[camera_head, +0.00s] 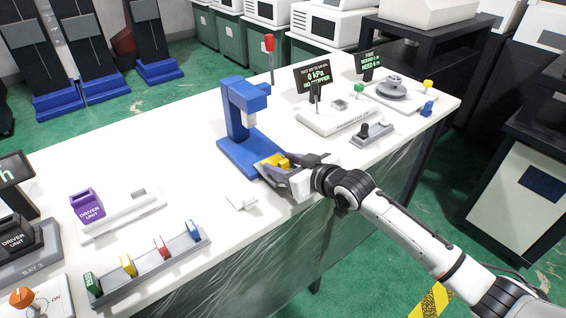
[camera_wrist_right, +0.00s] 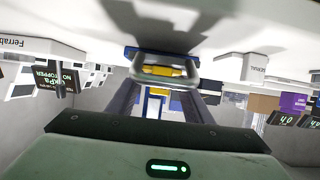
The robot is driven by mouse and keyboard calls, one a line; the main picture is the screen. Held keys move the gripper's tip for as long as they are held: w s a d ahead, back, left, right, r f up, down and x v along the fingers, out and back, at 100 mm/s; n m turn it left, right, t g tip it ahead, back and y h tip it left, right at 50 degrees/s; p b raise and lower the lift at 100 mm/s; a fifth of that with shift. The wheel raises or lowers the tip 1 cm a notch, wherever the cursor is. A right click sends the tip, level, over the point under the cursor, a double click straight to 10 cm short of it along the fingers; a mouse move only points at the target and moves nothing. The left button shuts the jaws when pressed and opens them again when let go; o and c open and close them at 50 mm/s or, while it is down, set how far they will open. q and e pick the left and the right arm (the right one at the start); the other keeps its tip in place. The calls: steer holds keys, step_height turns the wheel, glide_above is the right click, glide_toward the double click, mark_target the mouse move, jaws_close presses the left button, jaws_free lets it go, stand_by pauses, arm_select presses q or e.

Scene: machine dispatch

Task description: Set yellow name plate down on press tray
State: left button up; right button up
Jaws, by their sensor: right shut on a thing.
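The blue press (camera_head: 238,112) stands near the middle of the white table, with its blue base (camera_head: 236,150) on the tabletop. My right gripper (camera_head: 284,164) is low at the front right of this base. It is shut on the yellow name plate (camera_head: 283,161), which shows between the fingers. In the right wrist view yellow (camera_wrist_right: 158,70) also shows between the fingers, with blue behind it. The fingers partly hide the plate and the press tray, so I cannot tell whether the plate touches the tray. My left gripper is not in view.
A grey rack (camera_head: 150,268) with several coloured tags, one of them yellow, stands at the front left. A small white piece (camera_head: 241,202) lies left of my gripper. A purple driver unit (camera_head: 88,206) is at left. A test station (camera_head: 334,120) stands at right.

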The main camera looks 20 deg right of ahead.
steer(key=o, duration=1.1)
steer(key=v, duration=1)
steer(key=s+a+f+g, duration=0.1)
steer(key=s+f, duration=0.7)
steer(key=s, duration=0.1)
steer(key=s+a+f+m+g+h, duration=0.1)
steer(key=s+a+f, duration=0.1)
steer(key=s+f, duration=0.7)
steer(key=s+a+f+m+g+h, duration=0.1)
steer(key=s+a+f+g, duration=0.1)
steer(key=s+f, duration=0.7)
steer(key=shift+f, duration=0.1)
